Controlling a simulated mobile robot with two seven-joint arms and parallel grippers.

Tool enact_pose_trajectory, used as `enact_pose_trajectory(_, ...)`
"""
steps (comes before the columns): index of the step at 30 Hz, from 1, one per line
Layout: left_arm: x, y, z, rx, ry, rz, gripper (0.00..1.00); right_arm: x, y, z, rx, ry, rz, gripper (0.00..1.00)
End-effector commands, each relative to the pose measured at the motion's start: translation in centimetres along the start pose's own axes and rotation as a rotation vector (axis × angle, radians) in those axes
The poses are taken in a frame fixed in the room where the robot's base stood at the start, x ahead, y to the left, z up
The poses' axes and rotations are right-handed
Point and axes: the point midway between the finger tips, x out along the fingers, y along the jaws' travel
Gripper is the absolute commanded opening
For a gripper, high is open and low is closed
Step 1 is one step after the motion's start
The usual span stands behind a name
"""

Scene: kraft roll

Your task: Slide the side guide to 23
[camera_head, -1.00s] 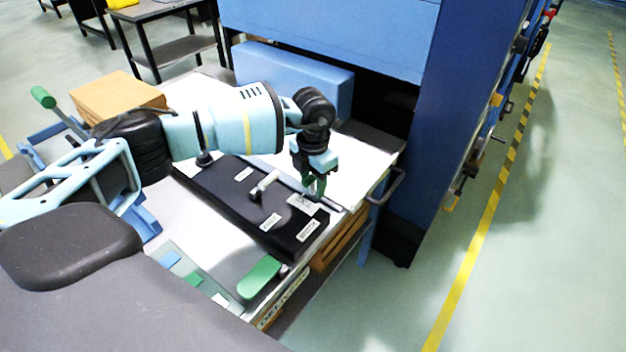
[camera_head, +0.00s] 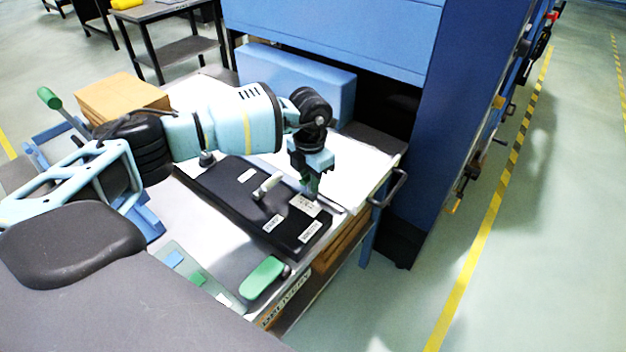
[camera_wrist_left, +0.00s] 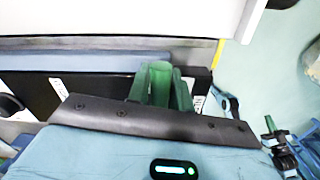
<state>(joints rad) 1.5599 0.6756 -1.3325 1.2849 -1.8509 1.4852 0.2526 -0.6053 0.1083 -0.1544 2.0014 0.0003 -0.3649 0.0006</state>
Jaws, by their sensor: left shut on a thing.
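A long black panel (camera_head: 225,190) with several white labels lies on the white-topped table. A small pale lever (camera_head: 268,186) stands on it. My left gripper (camera_head: 311,190) points down at the panel's far right end, beside a label. In the left wrist view the two dark green fingers (camera_wrist_left: 160,88) are shut on an upright green knob (camera_wrist_left: 160,78), which I take for the side guide's grip. The guide's body and the scale number under it are hidden or too small to read. My right gripper is not in view.
A green-handled part (camera_head: 262,277) lies at the table's near edge. A cardboard stack (camera_head: 122,97) is at the back left. A tall blue machine (camera_head: 330,30) stands behind the table, and a dark rail handle (camera_head: 390,188) sticks out at the right edge.

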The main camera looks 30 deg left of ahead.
Motion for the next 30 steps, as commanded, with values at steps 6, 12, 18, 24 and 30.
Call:
enact_pose_trajectory(6, 0.1, -0.1, 0.0, 0.005, 0.000, 0.000, 0.40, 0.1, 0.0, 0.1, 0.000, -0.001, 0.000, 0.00)
enact_pose_trajectory(12, 0.0, -0.1, 0.0, 0.003, 0.000, -0.001, 0.40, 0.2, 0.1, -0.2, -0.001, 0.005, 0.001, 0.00)
enact_pose_trajectory(18, -0.9, 0.0, 0.1, 0.002, -0.003, -0.001, 0.40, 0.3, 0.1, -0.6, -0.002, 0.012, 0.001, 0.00)
enact_pose_trajectory(24, -4.0, 0.0, 0.1, 0.002, -0.003, 0.000, 0.40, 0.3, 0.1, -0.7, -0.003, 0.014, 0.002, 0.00)
enact_pose_trajectory(30, -6.7, -0.1, 0.1, 0.004, -0.003, 0.000, 0.40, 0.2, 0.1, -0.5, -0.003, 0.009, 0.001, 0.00)
